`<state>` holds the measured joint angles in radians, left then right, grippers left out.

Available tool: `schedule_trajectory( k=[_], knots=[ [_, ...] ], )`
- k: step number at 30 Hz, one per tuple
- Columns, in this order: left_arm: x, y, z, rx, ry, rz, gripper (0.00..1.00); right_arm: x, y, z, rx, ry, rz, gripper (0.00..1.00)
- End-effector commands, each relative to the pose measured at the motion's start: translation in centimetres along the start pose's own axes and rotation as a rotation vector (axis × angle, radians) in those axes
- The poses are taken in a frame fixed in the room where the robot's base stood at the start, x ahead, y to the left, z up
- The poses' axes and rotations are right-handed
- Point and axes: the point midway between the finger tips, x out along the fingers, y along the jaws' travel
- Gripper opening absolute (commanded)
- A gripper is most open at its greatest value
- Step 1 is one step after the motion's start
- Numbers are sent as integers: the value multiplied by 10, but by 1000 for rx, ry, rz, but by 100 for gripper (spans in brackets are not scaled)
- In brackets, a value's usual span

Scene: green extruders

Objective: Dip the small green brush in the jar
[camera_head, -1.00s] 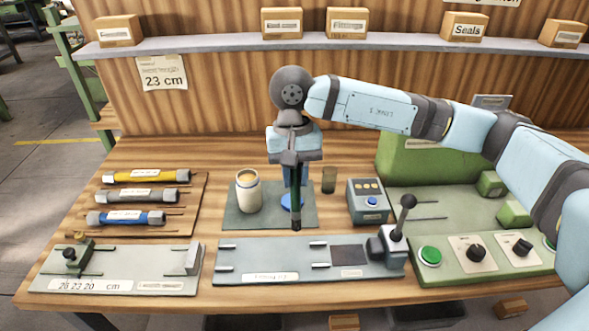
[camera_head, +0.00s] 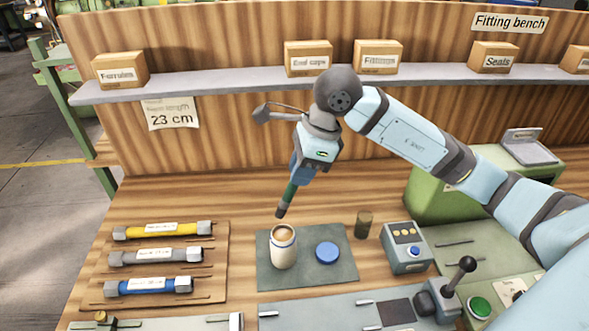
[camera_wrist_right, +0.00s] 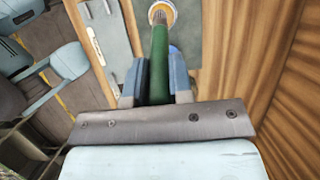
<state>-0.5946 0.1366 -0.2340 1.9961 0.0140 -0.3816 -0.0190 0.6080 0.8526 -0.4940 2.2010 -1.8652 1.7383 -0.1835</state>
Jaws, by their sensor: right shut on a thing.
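My right gripper (camera_head: 298,175) is shut on the green brush (camera_head: 288,196) and holds it tilted, its dark tip down and to the left. In the head view the tip is just above the open jar (camera_head: 283,252), apart from it. The jar is pale with a tan content at its mouth and stands upright on a dark green mat (camera_head: 305,276). In the right wrist view the green brush (camera_wrist_right: 160,70) runs between the fingers (camera_wrist_right: 157,88), and its tip overlaps the jar's mouth (camera_wrist_right: 171,12). My left gripper is not in view.
A blue lid (camera_head: 327,253) lies on the mat right of the jar. A small dark cylinder (camera_head: 363,224) and a control box (camera_head: 405,247) stand further right. A rack of yellow, grey and blue tubes (camera_head: 222,260) lies left. A shelf (camera_head: 225,76) with boxes runs behind.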

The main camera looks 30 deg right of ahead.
Motion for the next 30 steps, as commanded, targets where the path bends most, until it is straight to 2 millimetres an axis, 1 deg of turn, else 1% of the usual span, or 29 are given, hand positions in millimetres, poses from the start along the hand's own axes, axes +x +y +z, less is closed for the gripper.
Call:
schedule_trajectory(
  k=[5, 9, 21, 25, 30],
  knots=[
    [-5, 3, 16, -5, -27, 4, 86, 4, 0, -2, 12, -2, -4, 0],
    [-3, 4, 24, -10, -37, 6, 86, 14, 0, -6, 12, -1, -3, 0],
    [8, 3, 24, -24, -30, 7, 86, 51, 0, -19, 10, -2, -2, 0],
    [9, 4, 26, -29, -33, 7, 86, 56, 0, -21, 9, -2, -4, 0],
    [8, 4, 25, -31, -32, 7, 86, 56, 0, -21, 8, -2, -4, 0]
  ],
)
